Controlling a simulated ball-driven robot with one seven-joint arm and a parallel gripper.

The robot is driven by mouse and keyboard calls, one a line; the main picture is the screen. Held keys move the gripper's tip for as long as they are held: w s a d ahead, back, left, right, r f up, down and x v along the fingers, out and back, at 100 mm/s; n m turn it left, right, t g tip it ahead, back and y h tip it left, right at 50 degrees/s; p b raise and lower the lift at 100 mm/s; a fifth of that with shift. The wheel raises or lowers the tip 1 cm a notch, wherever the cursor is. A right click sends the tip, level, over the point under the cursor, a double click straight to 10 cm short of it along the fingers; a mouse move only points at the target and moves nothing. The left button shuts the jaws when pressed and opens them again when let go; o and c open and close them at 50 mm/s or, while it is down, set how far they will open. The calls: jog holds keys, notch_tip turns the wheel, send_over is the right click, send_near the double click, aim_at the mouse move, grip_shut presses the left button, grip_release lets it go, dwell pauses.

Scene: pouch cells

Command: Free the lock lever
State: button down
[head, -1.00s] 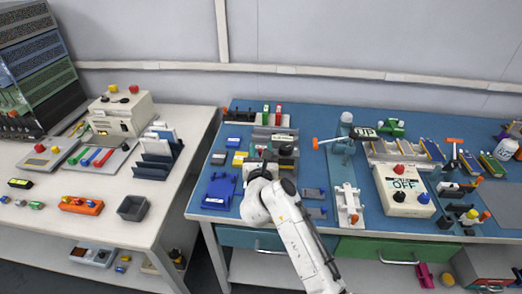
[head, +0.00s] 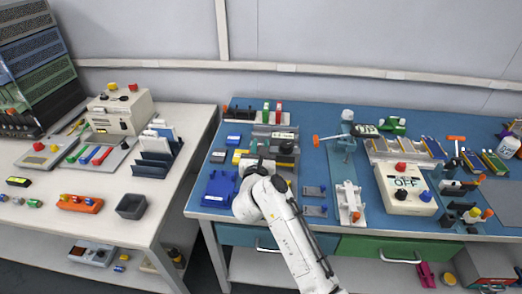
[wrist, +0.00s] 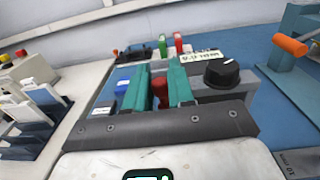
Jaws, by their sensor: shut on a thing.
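My gripper (wrist: 161,75) shows two teal fingers in the wrist view, closed around a small red part (wrist: 160,90), which looks like the lock lever. The fingers hide much of its sides and I cannot see its base. It sits beside a grey device with a black knob (wrist: 226,73) and a small display (wrist: 203,56). In the head view this device (head: 286,148) is at the left of the blue bench, and my wrist covers the red part there.
Blue (head: 233,140) and yellow (head: 239,158) blocks lie just left of the device. A blue tray (head: 219,187) is close to my wrist. An orange-handled clamp (head: 330,138) stands to the right. Green and red upright parts (wrist: 163,46) stand behind the device.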

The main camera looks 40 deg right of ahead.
jog(key=w+m+g+h+b, duration=0.1)
jog(key=m+g+b, duration=0.3)
jog(key=b, duration=0.5)
jog(key=w+d+m+g+b, duration=0.1)
jog(key=m+g+b, duration=0.3)
jog(key=g+b, duration=0.4)
jog(key=w+m+g+h+b, duration=0.1)
jog(key=w+m+g+b, duration=0.1)
jog(key=m+g+b, duration=0.2)
jog(key=shift+w+d+f+m+g+h+b, duration=0.15)
jog(key=shift+g+b, duration=0.6)
jog(key=shift+b, duration=1.05)
jog(key=shift+w+d+m+g+h+b, duration=0.2)
jog(key=shift+g+b, duration=0.55)
jog(key=shift+b, duration=1)
jog(key=shift+s+a+m+g+b, duration=0.1)
jog(key=shift+m+g+b, duration=0.3)
jog(key=shift+b, duration=0.15)
jog(key=c, duration=1.1)
grip_release()
